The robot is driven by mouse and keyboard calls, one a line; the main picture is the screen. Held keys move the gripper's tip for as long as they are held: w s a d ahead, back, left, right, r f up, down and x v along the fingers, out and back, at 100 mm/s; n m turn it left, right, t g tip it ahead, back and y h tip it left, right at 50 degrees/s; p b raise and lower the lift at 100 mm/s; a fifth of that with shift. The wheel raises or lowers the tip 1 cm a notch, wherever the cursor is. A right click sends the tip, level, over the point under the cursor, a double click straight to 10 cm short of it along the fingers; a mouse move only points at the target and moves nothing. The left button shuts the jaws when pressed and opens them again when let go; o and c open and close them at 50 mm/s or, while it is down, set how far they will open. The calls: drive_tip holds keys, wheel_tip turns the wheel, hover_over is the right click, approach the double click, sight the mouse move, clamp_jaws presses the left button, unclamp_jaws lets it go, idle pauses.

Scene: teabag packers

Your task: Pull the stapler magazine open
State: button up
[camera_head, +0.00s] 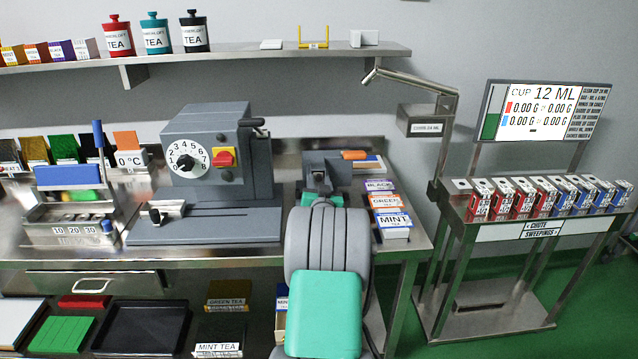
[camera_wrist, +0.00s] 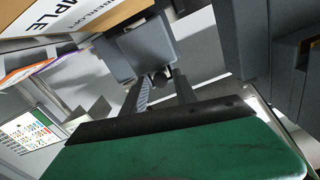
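The stapler (camera_head: 328,163) appears to be the dark grey unit with an orange handle (camera_head: 353,155), at the back right of the steel bench. My arm hides its front in the head view. In the wrist view a grey block, which seems to be the stapler's front (camera_wrist: 148,42), lies just ahead, with a small dark knob (camera_wrist: 160,79) at its lower side. My gripper (camera_wrist: 161,84) has its two fingers spread on either side of this knob. They look apart from it, though contact is hard to judge. In the head view the fingertips are small and partly hidden.
A grey machine with a dial (camera_head: 222,160) stands left of my arm. Labelled tea boxes (camera_head: 393,222) lie close on the right. A carton (camera_wrist: 60,18) shows close at upper left in the wrist view. A wall-mounted shelf (camera_head: 210,58) runs above.

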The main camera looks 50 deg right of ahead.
clamp_jaws()
idle(1.1)
